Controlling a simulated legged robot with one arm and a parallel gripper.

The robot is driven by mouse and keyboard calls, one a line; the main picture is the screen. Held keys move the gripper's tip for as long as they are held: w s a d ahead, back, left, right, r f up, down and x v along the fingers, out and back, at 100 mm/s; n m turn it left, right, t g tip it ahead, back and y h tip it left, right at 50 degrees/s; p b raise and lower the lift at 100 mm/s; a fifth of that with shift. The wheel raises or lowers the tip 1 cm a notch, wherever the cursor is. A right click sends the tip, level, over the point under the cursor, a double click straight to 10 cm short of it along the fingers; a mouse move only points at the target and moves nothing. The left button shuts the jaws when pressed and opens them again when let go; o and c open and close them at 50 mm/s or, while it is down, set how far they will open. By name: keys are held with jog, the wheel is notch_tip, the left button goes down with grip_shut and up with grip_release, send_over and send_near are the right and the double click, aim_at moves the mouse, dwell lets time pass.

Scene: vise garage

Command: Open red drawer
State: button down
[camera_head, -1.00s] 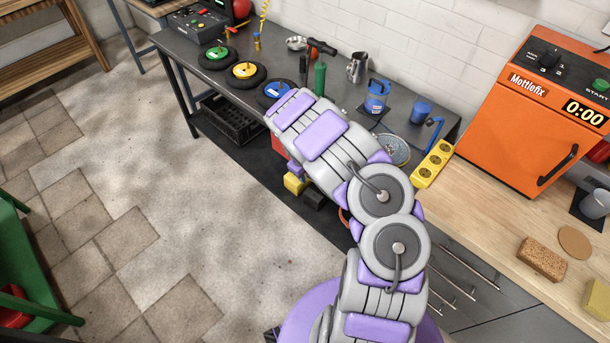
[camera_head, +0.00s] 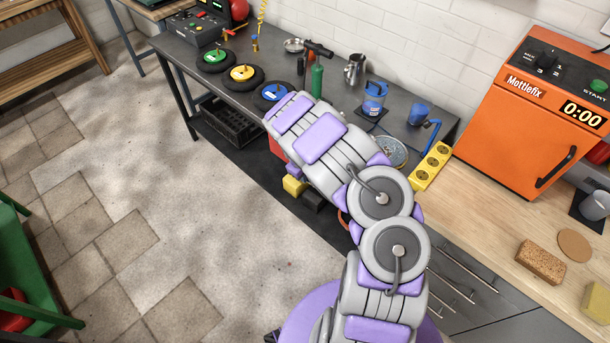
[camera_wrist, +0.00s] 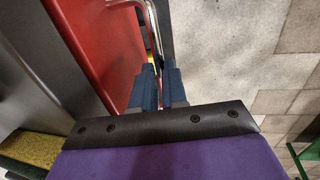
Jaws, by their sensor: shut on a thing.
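In the wrist view the red drawer (camera_wrist: 105,45) fills the upper left as a smooth red panel. Its bright metal bar handle (camera_wrist: 153,25) stands off the panel's right side. My gripper (camera_wrist: 157,75) has its two dark blue fingers closed around the lower part of the handle. In the head view only a small red patch of the drawer (camera_head: 277,147) shows under the workbench, beside my arm. My arm hides the handle and gripper there. I cannot tell how far the drawer stands out.
A yellow block (camera_head: 294,186) and a dark block (camera_head: 312,199) lie low beside my arm. A black crate (camera_head: 231,125) stands under the grey workbench (camera_head: 338,85). The pale floor (camera_head: 180,190) left of my arm is open. A green frame (camera_head: 40,280) stands at far left.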

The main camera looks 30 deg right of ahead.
jog(key=shift+s+a+f, duration=0.1)
jog(key=shift+s, duration=0.1)
jog(key=s+a+p, duration=0.4)
jog(key=a+p, duration=0.1)
jog(key=a, duration=0.7)
jog(key=s+a+p, duration=0.5)
jog(key=a+p, duration=0.1)
jog(key=a, duration=0.7)
jog(key=shift+s, duration=0.3)
jog(key=shift+f, duration=0.15)
jog(key=c, duration=1.4)
grip_release()
jog(key=shift+c, duration=0.2)
jog(key=shift+o, duration=1.4)
jog(key=shift+w+a, duration=0.1)
jog(key=shift+w, duration=0.15)
jog(key=shift+r, duration=0.2)
jog(key=s+a+r+p, duration=0.1)
jog(key=a+r+p, duration=0.2)
jog(key=r, duration=1.3)
jog(key=shift+r+p, duration=0.4)
jog(key=shift+r, duration=0.1)
